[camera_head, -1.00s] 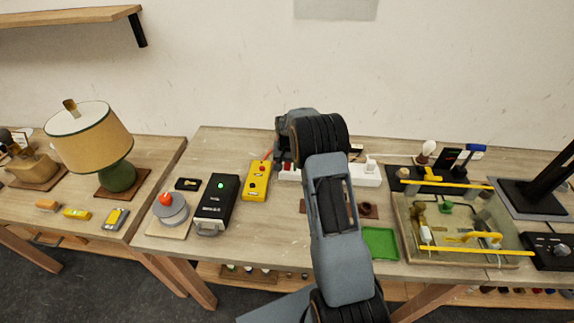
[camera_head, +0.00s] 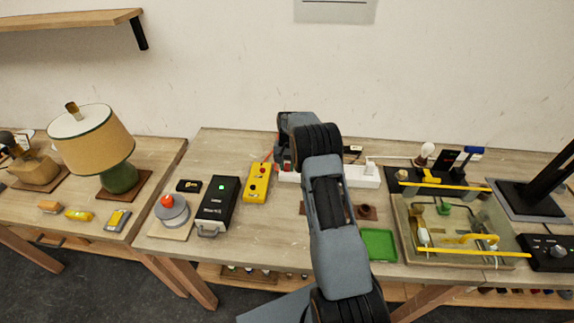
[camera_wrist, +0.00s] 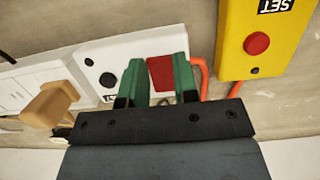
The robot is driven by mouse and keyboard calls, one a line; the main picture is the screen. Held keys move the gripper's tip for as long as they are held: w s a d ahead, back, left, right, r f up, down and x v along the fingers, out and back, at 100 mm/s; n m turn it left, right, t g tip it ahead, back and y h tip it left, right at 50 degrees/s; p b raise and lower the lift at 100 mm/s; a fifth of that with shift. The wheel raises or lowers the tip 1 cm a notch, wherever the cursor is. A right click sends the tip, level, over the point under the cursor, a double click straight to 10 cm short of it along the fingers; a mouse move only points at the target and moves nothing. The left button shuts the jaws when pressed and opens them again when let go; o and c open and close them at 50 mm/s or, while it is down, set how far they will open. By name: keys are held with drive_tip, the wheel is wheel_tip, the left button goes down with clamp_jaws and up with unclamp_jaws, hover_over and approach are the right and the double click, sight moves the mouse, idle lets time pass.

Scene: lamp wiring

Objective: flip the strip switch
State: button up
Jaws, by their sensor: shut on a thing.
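The white power strip (camera_head: 361,178) lies along the back of the middle bench, partly hidden behind my arm. In the wrist view its end (camera_wrist: 122,55) shows, with a red switch (camera_wrist: 161,73) at that end. My gripper (camera_wrist: 160,80) has green fingertips, one on each side of the red switch, and is shut on it. Which way the switch is tipped I cannot tell. In the head view my arm mostly hides the gripper and the switch.
A yellow box (camera_head: 257,183) with a red button stands close beside the strip's switch end; red cable (camera_wrist: 204,78) runs between them in the wrist view. A tan plug (camera_wrist: 50,105) sits at the strip. A green tray (camera_head: 380,245) lies in front.

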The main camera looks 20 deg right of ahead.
sight(288, 164)
drive_tip(key=shift+w+g, duration=0.1)
drive_tip(key=shift+g, duration=0.2)
drive_tip(key=o, duration=0.9)
drive_tip(key=shift+r, duration=0.1)
drive_tip(key=v, duration=0.6)
drive_tip(key=b+v, duration=0.1)
drive_tip(key=v, duration=0.6)
drive_tip(key=shift+d+r, duration=0.3)
drive_tip(key=shift+w, duration=0.1)
